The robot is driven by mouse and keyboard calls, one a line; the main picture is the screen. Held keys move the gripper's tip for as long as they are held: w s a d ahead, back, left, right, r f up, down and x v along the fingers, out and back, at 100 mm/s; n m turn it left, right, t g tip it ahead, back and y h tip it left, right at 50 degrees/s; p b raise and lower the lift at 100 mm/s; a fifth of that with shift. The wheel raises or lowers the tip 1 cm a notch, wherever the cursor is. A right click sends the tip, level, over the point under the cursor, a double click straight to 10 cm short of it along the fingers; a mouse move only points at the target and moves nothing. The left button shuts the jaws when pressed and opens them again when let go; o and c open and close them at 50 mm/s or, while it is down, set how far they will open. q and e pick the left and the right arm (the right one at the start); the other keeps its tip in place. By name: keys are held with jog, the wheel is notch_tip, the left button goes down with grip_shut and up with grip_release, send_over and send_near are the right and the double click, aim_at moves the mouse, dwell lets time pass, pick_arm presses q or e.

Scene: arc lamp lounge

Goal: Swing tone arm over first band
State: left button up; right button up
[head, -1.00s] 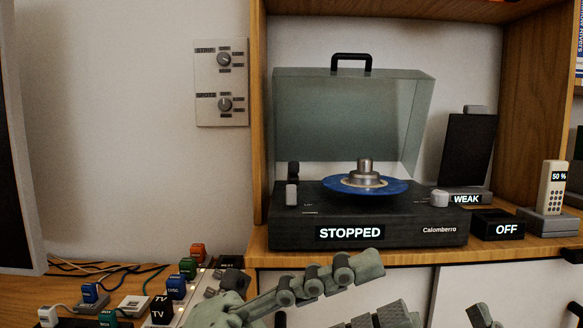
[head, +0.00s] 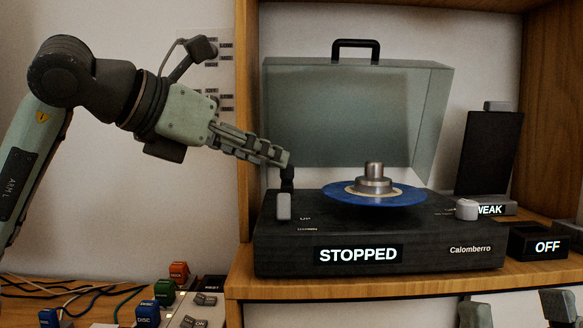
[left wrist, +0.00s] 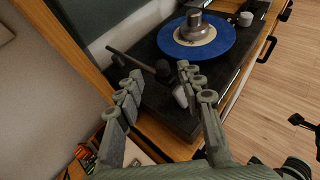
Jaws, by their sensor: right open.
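The turntable (head: 380,262) stands in the shelf bay with its clear lid raised and its label reading STOPPED. A blue record (head: 400,197) lies on it under a metal centre piece (head: 373,180). In the left wrist view a thin dark rod, apparently the tone arm (left wrist: 128,57), lies at the deck's corner near a dark round post (left wrist: 163,69). My left gripper (head: 284,158) is open above that corner. In the left wrist view its fingertips (left wrist: 160,74) are apart, near the post; contact is unclear. My right gripper (head: 516,308) is open, low at the bottom edge.
A pale lever (head: 283,206) stands at the deck's front left, with a white knob (head: 467,209) at its right. A box marked OFF (head: 538,243) sits on the right. The raised lid (head: 350,115) is behind my left gripper. Coloured plugs (head: 163,290) and cables lie lower left.

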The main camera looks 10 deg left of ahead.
aim_at(287, 170)
pick_arm(q)
jog(key=x, duration=0.6)
jog(key=shift+d+f, duration=0.1)
jog(key=shift+f, duration=0.1)
jog(key=shift+c, duration=0.3)
grip_shut()
